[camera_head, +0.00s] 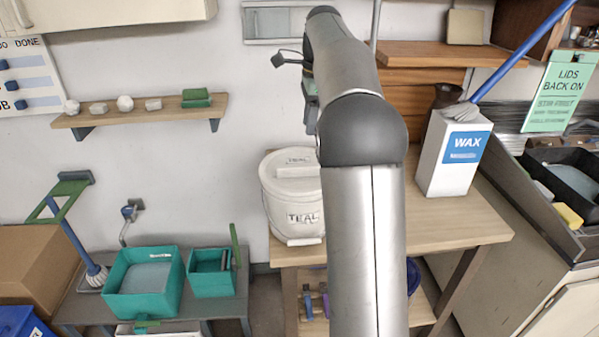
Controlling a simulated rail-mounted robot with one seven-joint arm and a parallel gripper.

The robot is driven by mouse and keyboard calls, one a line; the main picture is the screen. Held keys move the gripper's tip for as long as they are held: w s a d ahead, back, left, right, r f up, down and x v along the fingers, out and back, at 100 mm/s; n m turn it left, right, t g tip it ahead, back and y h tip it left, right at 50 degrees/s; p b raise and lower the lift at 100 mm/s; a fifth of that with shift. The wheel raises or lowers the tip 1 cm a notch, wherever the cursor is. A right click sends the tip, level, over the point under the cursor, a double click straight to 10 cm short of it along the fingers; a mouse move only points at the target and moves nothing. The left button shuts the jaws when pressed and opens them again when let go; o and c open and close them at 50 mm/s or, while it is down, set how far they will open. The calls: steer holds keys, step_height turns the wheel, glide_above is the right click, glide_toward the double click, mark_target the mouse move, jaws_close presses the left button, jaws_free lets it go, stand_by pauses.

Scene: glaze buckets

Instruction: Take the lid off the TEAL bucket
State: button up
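A white bucket (292,205) with the word TEAL on its front stands at the left end of a wooden table (450,222).
A white WAX container (451,155) stands on the table to the right of my arm. Teal bins (144,284) sit on a low bench at left. A wall shelf (140,116) holds small pieces. Bare tabletop shows right of my arm.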

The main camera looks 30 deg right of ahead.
mark_target(301, 166)
steer(key=f, duration=0.4)
steer(key=a+f+p, duration=0.1)
steer(key=f, duration=0.7)
steer(key=shift+w+a+f, duration=0.2)
steer(key=shift+w+a, duration=0.1)
steer(key=shift+a, duration=0.1)
steer(key=shift+f, duration=0.15)
jaws_close()
